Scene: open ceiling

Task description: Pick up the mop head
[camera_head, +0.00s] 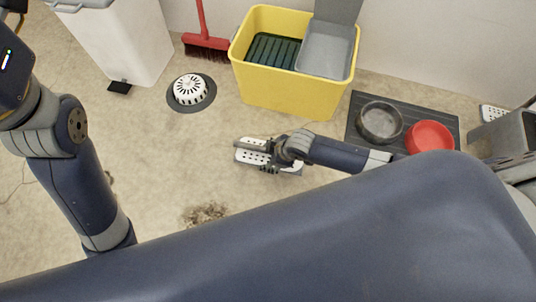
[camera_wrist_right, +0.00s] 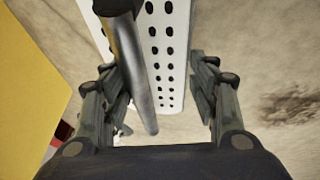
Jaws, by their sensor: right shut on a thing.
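The mop head (camera_head: 243,157) is a white plate with rows of dark holes and a grey metal tube on top. It is on or just above the floor in the middle of the head view. My right gripper (camera_head: 268,158) is at the mop head, covering part of it. In the right wrist view, the perforated plate (camera_wrist_right: 170,70) and its metal tube run between the two fingers of my right gripper (camera_wrist_right: 163,95), which is shut on the mop head. My left arm comes in at the left, and its gripper does not show.
A yellow bucket (camera_head: 275,94) with a grey wringer stands behind the mop head. A red broom (camera_head: 206,43), a white bin (camera_head: 120,45) and a round white strainer (camera_head: 190,89) are left of it. A dark mat (camera_head: 358,103) holds a grey bowl (camera_head: 380,122) and a red bowl (camera_head: 430,137). Dirt (camera_head: 206,213) lies on the floor.

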